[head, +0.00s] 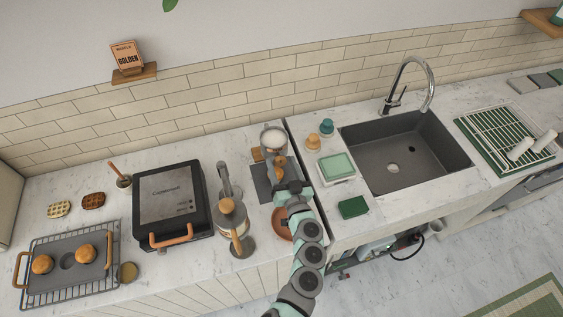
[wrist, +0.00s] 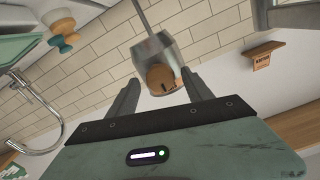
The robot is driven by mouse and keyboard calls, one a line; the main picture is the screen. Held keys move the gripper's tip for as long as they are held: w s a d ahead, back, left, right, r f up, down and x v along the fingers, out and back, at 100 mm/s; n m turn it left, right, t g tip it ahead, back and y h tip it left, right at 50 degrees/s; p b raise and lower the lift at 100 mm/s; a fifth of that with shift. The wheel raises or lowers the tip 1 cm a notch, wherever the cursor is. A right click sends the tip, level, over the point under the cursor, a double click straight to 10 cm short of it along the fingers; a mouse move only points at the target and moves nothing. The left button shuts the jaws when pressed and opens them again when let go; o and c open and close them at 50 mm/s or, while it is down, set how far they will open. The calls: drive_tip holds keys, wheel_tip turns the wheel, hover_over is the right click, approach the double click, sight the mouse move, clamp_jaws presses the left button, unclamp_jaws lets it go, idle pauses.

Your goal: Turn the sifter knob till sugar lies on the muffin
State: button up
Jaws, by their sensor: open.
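The sifter (head: 273,137) stands at the back of the counter, its round bowl holding white sugar. In the wrist view its grey metal body (wrist: 157,52) carries a round wooden knob (wrist: 161,80) with a dark mark. My gripper (wrist: 162,92) is open, with one finger on each side of the knob; I cannot tell whether either touches it. In the head view my gripper (head: 280,181) is in front of the sifter and partly covers the small brown things below it. I cannot make out a muffin under the sifter for certain, nor any sugar on one.
A black waffle iron (head: 170,200) and a French press (head: 232,220) stand left of my arm. A tray (head: 68,281) with two muffins (head: 87,252) is at far left. A brown bowl (head: 281,224) is beside my arm. The sink (head: 405,154) is right.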

drive_tip(key=shift+w+a, duration=0.1)
drive_tip(key=shift+w, duration=0.15)
clamp_jaws()
idle(0.6)
